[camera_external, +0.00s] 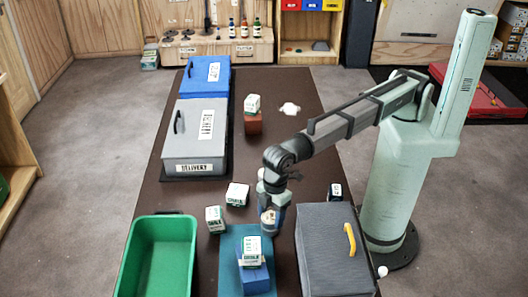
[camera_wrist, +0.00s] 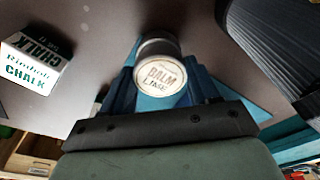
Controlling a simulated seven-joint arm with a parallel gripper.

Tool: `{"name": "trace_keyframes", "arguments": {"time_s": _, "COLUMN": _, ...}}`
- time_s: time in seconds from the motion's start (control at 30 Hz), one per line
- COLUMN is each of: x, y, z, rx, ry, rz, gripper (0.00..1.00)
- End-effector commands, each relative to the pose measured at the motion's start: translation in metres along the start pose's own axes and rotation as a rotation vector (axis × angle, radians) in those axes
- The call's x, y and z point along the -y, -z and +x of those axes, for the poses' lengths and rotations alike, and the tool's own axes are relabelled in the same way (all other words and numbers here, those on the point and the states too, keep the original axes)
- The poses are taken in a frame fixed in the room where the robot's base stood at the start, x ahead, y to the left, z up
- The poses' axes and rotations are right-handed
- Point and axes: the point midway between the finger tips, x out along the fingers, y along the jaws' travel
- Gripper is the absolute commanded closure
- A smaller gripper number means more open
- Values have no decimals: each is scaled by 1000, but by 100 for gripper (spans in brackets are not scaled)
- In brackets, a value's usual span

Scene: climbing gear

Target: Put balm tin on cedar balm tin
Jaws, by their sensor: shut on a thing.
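A round, pale-lidded balm tin (camera_wrist: 160,77) marked "BALM LIME" sits between the fingers of my gripper (camera_wrist: 162,90) in the wrist view. My gripper (camera_external: 269,218) is shut on this tin near the right edge of the teal mat (camera_external: 229,237), where a bit of the tin shows pale between the fingers. A grey round edge shows just beyond the lid in the wrist view; I cannot tell whether it is this tin's side or another tin. No cedar label is readable, and the cedar balm tin cannot be made out.
A chalk box (camera_external: 251,249) stands on a blue block (camera_external: 255,278). Other chalk boxes (camera_external: 237,194) (camera_external: 215,219) lie left of my gripper. A green bin (camera_external: 126,262) is at front left, a dark grey case (camera_external: 334,268) close at right, and a grey delivery box (camera_external: 194,148) behind left.

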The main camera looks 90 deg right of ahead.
Motion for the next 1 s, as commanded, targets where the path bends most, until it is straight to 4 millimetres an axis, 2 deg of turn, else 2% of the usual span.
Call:
{"name": "trace_keyframes", "arguments": {"time_s": 0.03, "x": 0, "y": 0, "z": 1, "rx": 0, "ry": 0, "rz": 0, "gripper": 39}}
{"name": "trace_keyframes", "arguments": {"time_s": 0.3, "x": 0, "y": 0, "z": 1, "rx": 0, "ry": 0, "rz": 0, "gripper": 15}}
{"name": "trace_keyframes", "arguments": {"time_s": 0.63, "x": 0, "y": 0, "z": -4, "rx": -1, "ry": 0, "rz": 0, "gripper": 15}}
{"name": "trace_keyframes", "arguments": {"time_s": 0.77, "x": 0, "y": 1, "z": -17, "rx": -2, "ry": 0, "rz": 0, "gripper": 15}}
{"name": "trace_keyframes", "arguments": {"time_s": 1.0, "x": 0, "y": 1, "z": -61, "rx": -2, "ry": 0, "rz": 0, "gripper": 15}}
